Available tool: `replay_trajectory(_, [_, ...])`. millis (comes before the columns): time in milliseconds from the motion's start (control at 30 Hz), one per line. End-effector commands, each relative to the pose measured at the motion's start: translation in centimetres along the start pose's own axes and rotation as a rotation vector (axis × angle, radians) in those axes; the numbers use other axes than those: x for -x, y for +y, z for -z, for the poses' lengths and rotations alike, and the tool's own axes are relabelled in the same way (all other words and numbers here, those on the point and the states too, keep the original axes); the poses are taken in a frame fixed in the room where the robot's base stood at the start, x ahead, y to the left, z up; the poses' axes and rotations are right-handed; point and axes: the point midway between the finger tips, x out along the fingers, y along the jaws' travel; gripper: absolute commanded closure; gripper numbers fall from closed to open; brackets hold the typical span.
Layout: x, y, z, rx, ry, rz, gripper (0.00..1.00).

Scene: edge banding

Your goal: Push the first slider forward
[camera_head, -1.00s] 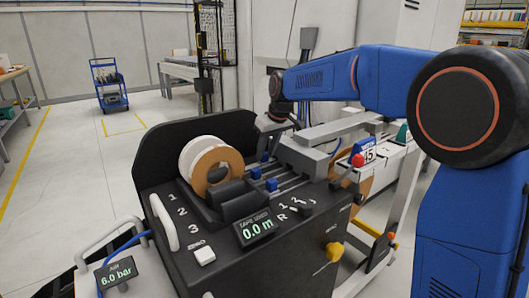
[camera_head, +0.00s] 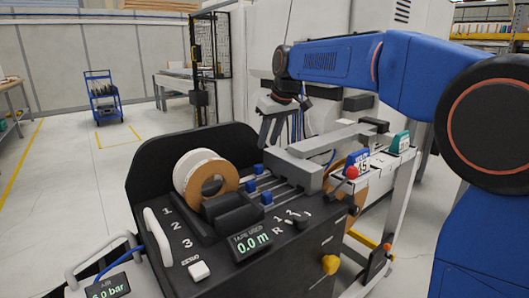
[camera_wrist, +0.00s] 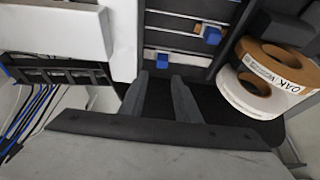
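Blue slider blocks sit on parallel rails of the black machine. In the head view they are a far one (camera_head: 258,169), a middle one (camera_head: 250,186) and a near one (camera_head: 266,197). In the wrist view, one blue block (camera_wrist: 162,62) lies just beyond my fingertips and another (camera_wrist: 212,35) is farther up and right. I cannot tell for sure which is the first. My gripper (camera_head: 269,141) hangs above the machine's back edge, fingers pointing down. The wrist view shows its two fingers (camera_wrist: 161,77) apart with nothing between them. Contact with a slider is not visible.
A white and brown tape roll (camera_head: 206,176) stands left of the rails. A grey block (camera_head: 305,172) spans the rails' right end. Blue hoses (camera_wrist: 28,118) hang at left in the wrist view.

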Motion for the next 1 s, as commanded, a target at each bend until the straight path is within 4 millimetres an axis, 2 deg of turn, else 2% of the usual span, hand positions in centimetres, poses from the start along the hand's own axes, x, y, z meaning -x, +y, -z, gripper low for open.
replay_trajectory(200, [3.9,0.1,0.0,-0.001,0.002,-0.001,0.7])
replay_trajectory(400, [5.9,0.1,0.0,-0.001,0.001,-0.001,0.7])
replay_trajectory(867, [6.4,0.1,-0.2,-0.003,0.0,-0.001,0.7])
replay_trajectory(1000, [7.0,0.3,-2.2,-0.026,0.001,-0.011,0.7])
